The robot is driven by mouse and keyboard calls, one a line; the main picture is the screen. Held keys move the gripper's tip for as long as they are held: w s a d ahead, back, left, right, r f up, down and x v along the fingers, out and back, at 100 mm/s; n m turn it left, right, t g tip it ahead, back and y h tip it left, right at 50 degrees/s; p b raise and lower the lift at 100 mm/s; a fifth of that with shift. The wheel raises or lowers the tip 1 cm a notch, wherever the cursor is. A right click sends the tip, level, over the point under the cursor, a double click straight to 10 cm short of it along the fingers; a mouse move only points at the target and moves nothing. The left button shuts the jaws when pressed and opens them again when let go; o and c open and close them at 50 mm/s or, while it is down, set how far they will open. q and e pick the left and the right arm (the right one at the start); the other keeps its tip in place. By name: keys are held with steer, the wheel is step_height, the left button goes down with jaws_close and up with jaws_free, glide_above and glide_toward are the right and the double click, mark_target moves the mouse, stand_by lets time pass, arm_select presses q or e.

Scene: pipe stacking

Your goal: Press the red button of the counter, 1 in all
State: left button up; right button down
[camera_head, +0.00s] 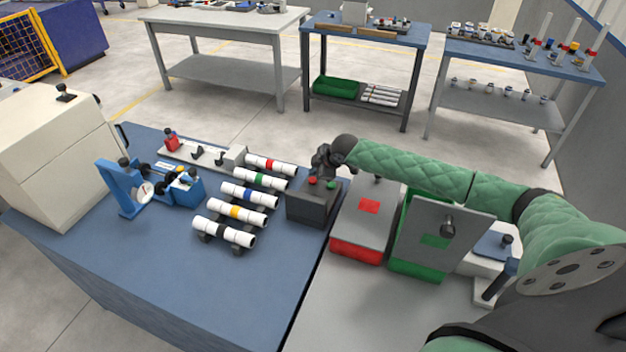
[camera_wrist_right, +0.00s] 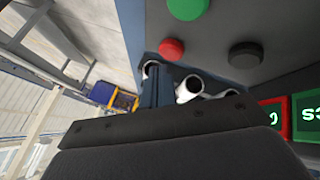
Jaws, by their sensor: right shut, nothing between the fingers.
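The counter is a dark grey box (camera_head: 312,205) at the edge of the blue table, with a red button (camera_head: 313,181) and a green button on top. In the right wrist view the red button (camera_wrist_right: 171,48) sits below the green button (camera_wrist_right: 187,8), with a black knob (camera_wrist_right: 245,55) to the right. My right gripper (camera_head: 324,165) is shut and empty, just above and behind the counter in the head view. In the wrist view its fingers (camera_wrist_right: 156,88) lie close to the red button; I cannot tell whether they touch it. My left gripper is not in view.
Several white pipes with coloured bands (camera_head: 237,212) lie on holders left of the counter. A red bin (camera_head: 357,247) and a green bin (camera_head: 417,270) stand to its right. A blue fixture (camera_head: 122,187) is at the left. The blue table's front (camera_head: 215,290) is clear.

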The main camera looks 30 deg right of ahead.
steer(key=shift+f, duration=0.2)
steer(key=shift+f, duration=0.25)
steer(key=shift+f, duration=0.25)
stand_by(0.7)
steer(key=shift+f, duration=0.2)
stand_by(0.3)
steer(key=shift+r+p, duration=0.75)
steer(key=shift+r, duration=0.15)
steer(key=shift+r, duration=0.15)
